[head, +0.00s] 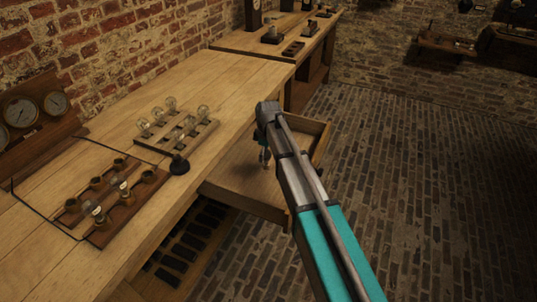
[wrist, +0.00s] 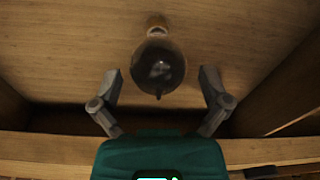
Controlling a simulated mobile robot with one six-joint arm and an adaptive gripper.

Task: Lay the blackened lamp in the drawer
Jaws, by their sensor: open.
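The blackened lamp (wrist: 158,68), a dark glass bulb with a pale brass-like base, lies on the wooden floor of the open drawer (wrist: 250,45) in the wrist view. The drawer (head: 235,187) is pulled out from the bench in the head view. My gripper (wrist: 160,80) is open, one finger on each side of the bulb, with gaps showing between fingers and glass. In the head view my gripper (head: 264,156) points down inside the drawer. My arm and gripper largely hide the lamp there.
On the bench (head: 70,262) stands a wooden rack (head: 150,144) with several clear lamps. Drawer walls (head: 321,143) surround my gripper. The brick floor (head: 420,200) is clear.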

